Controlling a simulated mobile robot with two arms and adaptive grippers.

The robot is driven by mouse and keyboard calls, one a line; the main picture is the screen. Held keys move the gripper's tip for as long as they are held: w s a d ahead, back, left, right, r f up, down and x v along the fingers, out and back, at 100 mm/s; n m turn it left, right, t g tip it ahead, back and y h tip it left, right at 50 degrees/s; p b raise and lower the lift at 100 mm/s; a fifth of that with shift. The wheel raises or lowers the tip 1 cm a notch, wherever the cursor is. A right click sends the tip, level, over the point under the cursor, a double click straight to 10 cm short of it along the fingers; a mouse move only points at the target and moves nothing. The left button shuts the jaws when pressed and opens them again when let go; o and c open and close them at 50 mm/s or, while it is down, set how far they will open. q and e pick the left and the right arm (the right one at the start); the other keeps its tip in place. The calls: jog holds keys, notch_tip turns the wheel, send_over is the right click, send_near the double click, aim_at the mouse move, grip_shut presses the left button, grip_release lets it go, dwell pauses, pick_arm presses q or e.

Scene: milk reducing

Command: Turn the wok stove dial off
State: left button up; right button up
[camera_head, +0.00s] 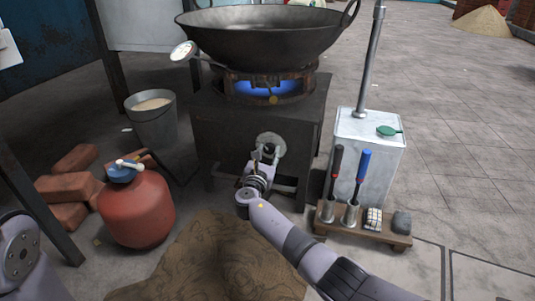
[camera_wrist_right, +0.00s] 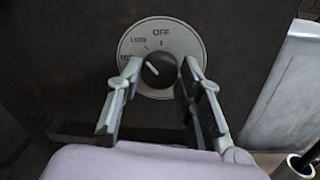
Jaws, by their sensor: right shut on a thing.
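The wok stove (camera_head: 222,130) is a dark box stand with a blue flame (camera_head: 262,88) burning under the wok (camera_head: 265,38). Its round grey dial plate (camera_head: 270,143) is on the front face. In the right wrist view, the dial plate (camera_wrist_right: 185,37) reads OFF at the top, LOW at upper left and MED at left. The black knob (camera_wrist_right: 159,71) has a white mark tilted to the upper left, toward LOW. My right gripper (camera_wrist_right: 160,77) is shut on the knob, one finger on each side. My left gripper is out of view.
A red gas cylinder (camera_head: 140,210) and a metal bucket (camera_head: 153,122) stand left of the stove, near loose bricks (camera_head: 70,188). A metal can (camera_head: 368,150) and a wooden tool rack (camera_head: 396,238) stand to the right.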

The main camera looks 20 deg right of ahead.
jog(key=shift+c, duration=0.7)
jog(key=shift+m, duration=0.3)
jog(key=m+b, duration=0.1)
jog(key=m, duration=0.1)
jog(key=shift+f+m+b, duration=0.15)
jog(key=shift+m+b, duration=0.15)
jog(key=shift+b, duration=0.1)
jog(key=m+b, duration=0.2)
jog(key=m, duration=0.2)
jog(key=shift+m+h+b, duration=0.3)
jog(key=shift+m+b, duration=0.05)
jog(key=shift+m, duration=0.35)
jog(key=o, duration=1.2)
jog(key=shift+c, duration=0.2)
